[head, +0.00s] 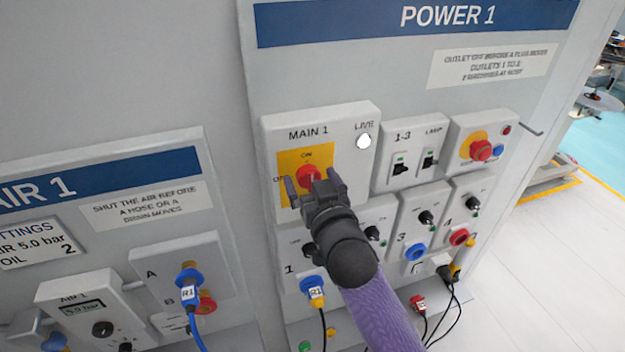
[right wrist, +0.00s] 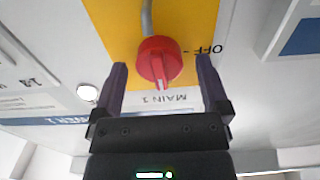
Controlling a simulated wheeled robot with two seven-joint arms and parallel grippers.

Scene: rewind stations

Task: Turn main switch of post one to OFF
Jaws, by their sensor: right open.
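The MAIN 1 switch of the POWER 1 post is a red rotary knob (head: 308,175) on a yellow plate (head: 290,160). ON is printed above it and OFF to its left, partly covered by a finger. In the right wrist view, upside down, the red knob (right wrist: 158,58) has its ridge pointing towards the MAIN 1 lettering, the ON side. My right gripper (head: 313,184) is open in front of the knob. In the wrist view its fingers (right wrist: 162,72) stand either side of the knob, with gaps. My left gripper is not in view.
A white LIVE lamp (head: 363,141) sits right of the knob. Outlets with plugs and cables (head: 314,288) are below. The AIR 1 panel (head: 130,180) stands at left.

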